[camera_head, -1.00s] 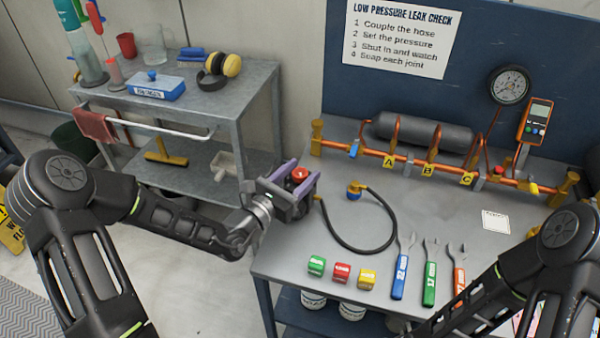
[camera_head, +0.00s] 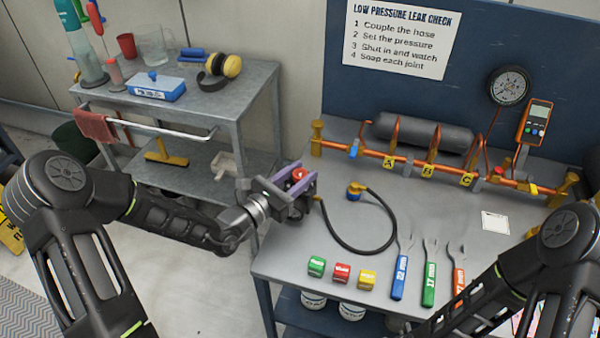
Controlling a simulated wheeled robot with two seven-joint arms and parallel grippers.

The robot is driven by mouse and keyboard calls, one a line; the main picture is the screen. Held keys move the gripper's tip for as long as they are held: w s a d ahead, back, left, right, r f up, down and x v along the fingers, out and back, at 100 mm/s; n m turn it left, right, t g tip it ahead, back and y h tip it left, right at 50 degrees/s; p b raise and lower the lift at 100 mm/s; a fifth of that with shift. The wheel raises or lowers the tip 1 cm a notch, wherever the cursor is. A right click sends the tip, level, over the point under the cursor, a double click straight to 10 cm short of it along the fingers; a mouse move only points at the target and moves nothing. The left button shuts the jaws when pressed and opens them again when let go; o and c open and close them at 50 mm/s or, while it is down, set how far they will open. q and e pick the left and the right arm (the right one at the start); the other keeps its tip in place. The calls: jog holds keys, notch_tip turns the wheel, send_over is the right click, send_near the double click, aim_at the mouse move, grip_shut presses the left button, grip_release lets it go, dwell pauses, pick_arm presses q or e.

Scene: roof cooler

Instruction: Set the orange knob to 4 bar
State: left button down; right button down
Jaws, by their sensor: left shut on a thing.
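The orange-red knob (camera_head: 299,174) is at the left edge of the grey bench, at the near end of the black hose. My left gripper (camera_head: 298,188) reaches in from the left and is shut on the knob, its purple fingers on either side. The gripper hides most of the body under the knob, and I cannot read any scale there. The round dial gauge (camera_head: 509,85) stands at the back right of the bench, too small to read. My right arm shows at lower right, with its gripper out of view.
Green, red and yellow blocks (camera_head: 342,272) and several wrenches (camera_head: 401,268) lie in front. The orange pipe manifold (camera_head: 410,160) runs along the back. A grey cart (camera_head: 235,100) stands at left.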

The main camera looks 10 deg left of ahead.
aim_at(293, 177)
pick_arm(q)
jog(key=shift+r+m+g+h, duration=0.1)
jog(key=shift+m+g+h, duration=1.75)
jog(key=shift+h, duration=0.35)
jog(key=c, duration=0.9)
grip_release()
jog(key=v, duration=0.7)
jog(key=shift+s+a+b, duration=0.25)
jog(key=shift+s+b, duration=0.05)
jog(key=shift+b, duration=0.05)
